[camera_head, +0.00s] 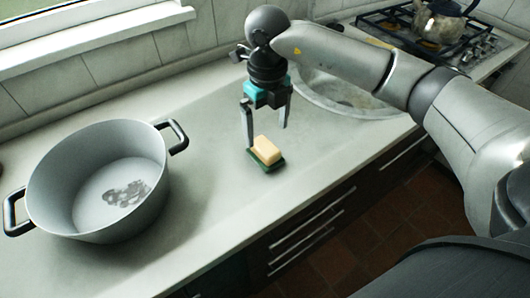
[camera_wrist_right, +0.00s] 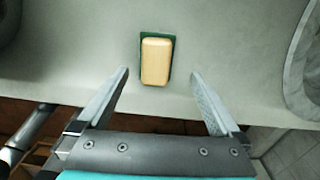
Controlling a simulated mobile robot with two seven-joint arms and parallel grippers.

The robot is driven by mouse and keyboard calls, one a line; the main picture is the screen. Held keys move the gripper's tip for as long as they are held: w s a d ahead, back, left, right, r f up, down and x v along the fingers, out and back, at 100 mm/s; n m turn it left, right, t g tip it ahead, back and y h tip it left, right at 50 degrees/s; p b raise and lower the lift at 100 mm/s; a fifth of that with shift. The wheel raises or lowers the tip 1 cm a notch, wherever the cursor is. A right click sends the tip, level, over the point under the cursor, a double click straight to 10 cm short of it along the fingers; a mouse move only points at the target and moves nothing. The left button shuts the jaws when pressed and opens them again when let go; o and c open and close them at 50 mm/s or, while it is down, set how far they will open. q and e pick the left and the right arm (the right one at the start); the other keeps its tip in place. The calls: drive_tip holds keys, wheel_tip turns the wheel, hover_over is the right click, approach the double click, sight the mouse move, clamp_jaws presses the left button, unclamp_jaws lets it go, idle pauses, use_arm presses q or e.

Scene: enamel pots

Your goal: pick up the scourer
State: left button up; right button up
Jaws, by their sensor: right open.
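The scourer (camera_head: 267,152) is a yellow sponge block with a dark green pad under it, lying on the grey counter. It also shows in the right wrist view (camera_wrist_right: 156,62), ahead of the fingertips and roughly centred between them. My right gripper (camera_head: 266,137) is open and empty, pointing down just above and behind the scourer in the head view. Its two fingers also show in the right wrist view (camera_wrist_right: 159,73), spread wider than the scourer. No touch with the scourer is visible. My left gripper is not in view.
A large grey pot (camera_head: 100,182) with black handles and a dark stain inside stands on the left of the counter. A round sink (camera_head: 345,95) lies behind right, with a gas hob (camera_head: 440,38) and kettle (camera_head: 440,22) beyond. Counter around the scourer is clear; its front edge is near.

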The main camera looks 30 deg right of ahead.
sight(265, 146)
drive_tip(key=shift+s+a+f+b, duration=0.1)
drive_tip(key=shift+a+f+b, duration=0.1)
drive_tip(key=shift+f, duration=1.35)
drive_tip(key=shift+s+a+f+b, duration=0.1)
drive_tip(key=shift+f+b, duration=0.1)
drive_tip(key=shift+f, duration=1.35)
drive_tip(key=shift+c, duration=0.2)
drive_tip(key=c, duration=1.3)
drive_tip(key=shift+r, duration=0.1)
wheel_tip(265, 146, up, 20)
drive_tip(key=p, duration=0.3)
